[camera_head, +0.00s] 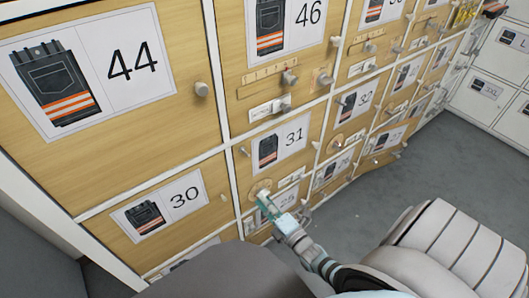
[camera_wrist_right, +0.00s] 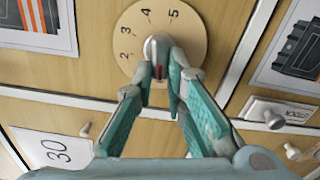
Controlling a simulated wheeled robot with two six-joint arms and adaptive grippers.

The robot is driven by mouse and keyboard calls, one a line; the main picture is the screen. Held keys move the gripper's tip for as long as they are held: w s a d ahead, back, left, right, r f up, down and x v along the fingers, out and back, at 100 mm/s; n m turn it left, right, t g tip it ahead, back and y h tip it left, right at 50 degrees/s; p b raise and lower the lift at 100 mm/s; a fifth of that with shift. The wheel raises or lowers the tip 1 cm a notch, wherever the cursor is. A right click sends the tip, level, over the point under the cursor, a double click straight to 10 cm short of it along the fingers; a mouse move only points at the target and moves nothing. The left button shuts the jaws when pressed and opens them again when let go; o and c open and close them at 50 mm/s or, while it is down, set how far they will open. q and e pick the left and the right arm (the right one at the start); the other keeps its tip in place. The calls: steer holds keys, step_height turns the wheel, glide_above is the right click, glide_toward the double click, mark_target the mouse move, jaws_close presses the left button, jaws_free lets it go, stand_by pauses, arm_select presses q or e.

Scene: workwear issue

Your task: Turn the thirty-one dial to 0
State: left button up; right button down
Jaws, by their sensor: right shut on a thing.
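The thirty-one dial (camera_head: 261,184) is a round wooden disc low on the locker door, below the card marked 31 (camera_head: 279,146). In the right wrist view the dial's disc (camera_wrist_right: 192,38) shows the numbers 2, 3, 4 and 5. Its grey knob (camera_wrist_right: 156,44) has a red mark on the side toward my gripper. My right gripper (camera_head: 263,197) is at the dial, and its fingers (camera_wrist_right: 165,78) are closed around the knob. The fingers cover part of the disc's lower side, and no 0 shows. My left gripper is not in view.
Locker doors with numbered cards surround the dial, including 30 (camera_head: 184,197), 44 (camera_head: 132,60) and 46 (camera_head: 307,12). Small knobs and a white slide latch (camera_wrist_right: 275,113) stick out nearby. Grey floor (camera_head: 345,215) is open to the right.

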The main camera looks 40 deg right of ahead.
stand_by(0.4)
steer(key=c, duration=1.6)
jaws_free()
steer(key=shift+s, duration=0.1)
steer(key=s, duration=1.2)
steer(key=shift+a, duration=0.1)
